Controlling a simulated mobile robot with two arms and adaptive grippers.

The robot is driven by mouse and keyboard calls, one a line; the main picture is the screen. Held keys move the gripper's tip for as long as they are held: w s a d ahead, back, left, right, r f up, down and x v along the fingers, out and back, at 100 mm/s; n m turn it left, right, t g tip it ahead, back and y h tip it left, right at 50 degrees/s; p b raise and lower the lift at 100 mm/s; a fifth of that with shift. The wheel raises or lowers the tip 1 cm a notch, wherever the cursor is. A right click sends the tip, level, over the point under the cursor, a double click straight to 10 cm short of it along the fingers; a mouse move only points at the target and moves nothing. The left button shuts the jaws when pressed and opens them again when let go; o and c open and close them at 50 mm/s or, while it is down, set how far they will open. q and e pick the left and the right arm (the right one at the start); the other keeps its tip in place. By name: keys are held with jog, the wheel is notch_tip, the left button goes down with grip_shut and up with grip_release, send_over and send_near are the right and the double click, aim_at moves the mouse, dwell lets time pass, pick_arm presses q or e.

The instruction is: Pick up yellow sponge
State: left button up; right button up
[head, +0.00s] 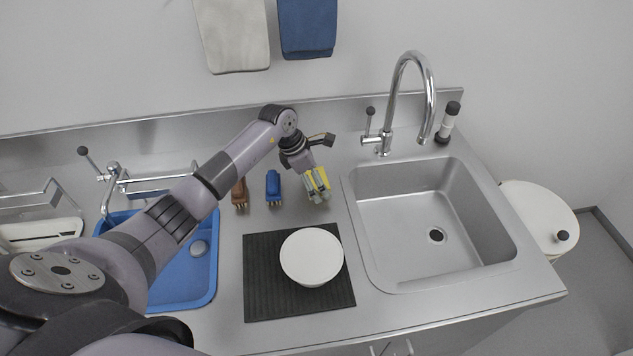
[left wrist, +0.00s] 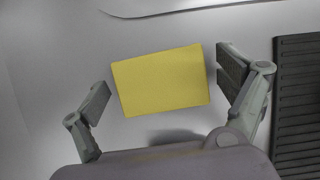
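The yellow sponge (left wrist: 162,81) lies flat on the steel counter in the left wrist view, slightly turned. My left gripper (left wrist: 164,88) is open, with one finger on each side of the sponge; the right-hand finger is close to its edge and a gap shows at the left. In the head view the sponge (head: 318,179) is left of the sink, partly hidden by my left gripper (head: 318,196) above it. I cannot tell the exact height of the fingers over it. My right gripper is not in view.
A blue brush (head: 273,188) and a brown brush (head: 240,193) lie left of the sponge. A black ribbed mat (head: 262,300) with a white bowl (head: 312,257) is in front. The steel sink (head: 385,272) is right; a blue basin (head: 205,285) is left. The faucet (head: 389,110) stands behind.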

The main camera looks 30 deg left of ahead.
pick_arm(q)
jog(key=c, duration=0.9)
jog(key=shift+r, duration=0.15)
notch_tip(320, 180, up, 20)
jog(key=b, duration=0.3)
jog(key=shift+b, duration=0.4)
jog(key=o, duration=0.5)
jog(key=c, duration=0.5)
jog(key=shift+d, duration=0.1)
